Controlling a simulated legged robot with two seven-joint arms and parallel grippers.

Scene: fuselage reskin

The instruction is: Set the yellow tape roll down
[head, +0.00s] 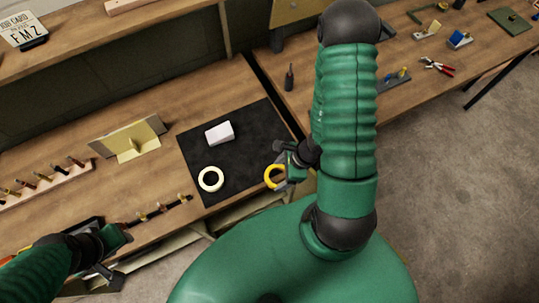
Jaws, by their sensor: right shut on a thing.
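The yellow tape roll (270,177) is at the front right part of the black mat (195,154). My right gripper (281,176) is shut on its right side. I cannot tell whether the roll touches the mat or is held just above it. My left gripper (112,270) is at the lower left, near the table's front edge and away from the roll. Its fingers are too small and dark to tell whether they are open.
A cream tape roll (210,179) and a white block (219,132) lie on the mat. A yellowish angled bracket (127,139) and a rack of several pegs (45,180) stand to the left. Pliers (437,67) lie on the right bench. The mat's middle is clear.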

